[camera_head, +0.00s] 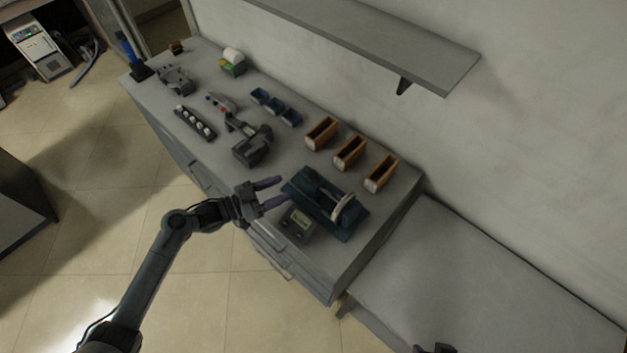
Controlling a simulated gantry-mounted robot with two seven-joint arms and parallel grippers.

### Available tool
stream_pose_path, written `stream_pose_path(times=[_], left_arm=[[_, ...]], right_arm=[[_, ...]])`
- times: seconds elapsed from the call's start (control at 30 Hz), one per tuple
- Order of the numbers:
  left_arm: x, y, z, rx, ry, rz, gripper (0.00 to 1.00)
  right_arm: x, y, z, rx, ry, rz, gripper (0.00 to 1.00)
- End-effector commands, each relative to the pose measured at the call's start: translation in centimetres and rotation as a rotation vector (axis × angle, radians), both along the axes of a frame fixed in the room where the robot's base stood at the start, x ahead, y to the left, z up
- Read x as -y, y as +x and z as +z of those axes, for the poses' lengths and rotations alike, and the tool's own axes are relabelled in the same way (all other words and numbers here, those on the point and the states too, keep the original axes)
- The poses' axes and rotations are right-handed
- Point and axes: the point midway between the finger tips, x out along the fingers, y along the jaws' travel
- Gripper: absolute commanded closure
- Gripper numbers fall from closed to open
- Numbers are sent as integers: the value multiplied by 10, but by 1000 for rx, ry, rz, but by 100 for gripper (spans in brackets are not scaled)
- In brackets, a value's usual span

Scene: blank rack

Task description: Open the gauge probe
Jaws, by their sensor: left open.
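A dark blue device (308,186) with a flat base and a pale curved lever (343,208) sits near the front right end of the grey bench; it looks like the gauge probe. A small grey box with a display (297,224) is at its front side. My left gripper (284,191) is open and empty, its fingers pointing at the device's left edge. I cannot tell whether they touch it. A dark piece at the bottom edge, probably part of my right gripper (434,348), is mostly cut off.
Three brown open bins (350,152) stand behind the device. A dark machine (251,148), small blue trays (275,105) and a strip with white knobs (195,123) lie further left. A wall shelf (385,40) overhangs the back. A lower bare grey surface (480,275) is at right.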

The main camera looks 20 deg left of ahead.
Motion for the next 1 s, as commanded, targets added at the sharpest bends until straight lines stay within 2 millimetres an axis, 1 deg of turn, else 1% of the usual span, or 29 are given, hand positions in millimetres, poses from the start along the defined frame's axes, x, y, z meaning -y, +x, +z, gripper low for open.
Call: stream_pose_path(times=[0.03, 0.23, 0.5, 0.7, 0.8, 1.0], left_arm=[[1, 4, 0, 7, 0, 0, 46], [13, 19, 3, 13, 0, 1, 46], [44, 50, 3, 13, -1, 1, 46], [63, 70, 2, 12, 0, 0, 46], [69, 76, 3, 12, 0, 1, 46], [74, 82, 2, 11, 2, 1, 46]], right_arm=[[-1, -1, -4, -1, 2, 0, 57], [-1, -2, -3, -3, 4, -2, 57], [-1, -1, -2, -2, 3, -1, 57], [1, -1, -2, 0, -3, 2, 57], [1, -1, -2, 1, -6, 5, 57], [2, 0, -3, 1, -7, 5, 57]])
